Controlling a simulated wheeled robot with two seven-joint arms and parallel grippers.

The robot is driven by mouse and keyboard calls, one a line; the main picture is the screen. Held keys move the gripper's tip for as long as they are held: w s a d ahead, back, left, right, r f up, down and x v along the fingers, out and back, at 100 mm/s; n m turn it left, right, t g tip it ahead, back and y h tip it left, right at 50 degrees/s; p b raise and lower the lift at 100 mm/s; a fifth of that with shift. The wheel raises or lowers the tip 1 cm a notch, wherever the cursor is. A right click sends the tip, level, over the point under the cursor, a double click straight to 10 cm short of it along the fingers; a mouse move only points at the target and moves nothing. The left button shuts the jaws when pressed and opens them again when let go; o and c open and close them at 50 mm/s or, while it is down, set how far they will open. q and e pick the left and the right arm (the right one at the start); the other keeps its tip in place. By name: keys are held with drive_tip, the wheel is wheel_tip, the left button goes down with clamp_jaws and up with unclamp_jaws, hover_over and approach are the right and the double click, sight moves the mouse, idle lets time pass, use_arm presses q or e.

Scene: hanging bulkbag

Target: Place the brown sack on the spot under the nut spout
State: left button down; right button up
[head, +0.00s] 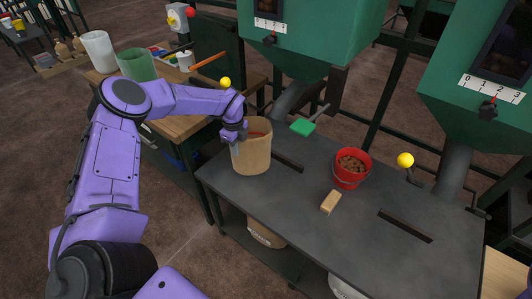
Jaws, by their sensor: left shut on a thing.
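The brown sack (255,154) is an open-topped, upright tan bag at the left end of the dark table (330,245). My left gripper (235,136) is shut on the sack's upper left rim. The sack's base is at the table top; I cannot tell whether it rests there or hangs just above. A grey spout (292,98) comes down from the left green hopper, just behind and right of the sack. A second spout (455,172) hangs under the right green hopper (472,110). Which one is for nuts is not clear. My right gripper is out of view.
A red bucket (349,176) with brown bits, a tan block (331,202) and a green scoop (302,127) lie right of the sack. Front table space is clear.

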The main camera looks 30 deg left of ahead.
use_arm(q)
drive_tip(key=w+d+f+p, duration=0.1)
drive_tip(key=w+d+p, duration=0.2)
drive_tip(key=d, duration=0.5)
drive_tip(key=shift+w+d+f, duration=0.15)
drive_tip(key=shift+w+f, duration=0.2)
drive_tip(key=shift+w, duration=0.4)
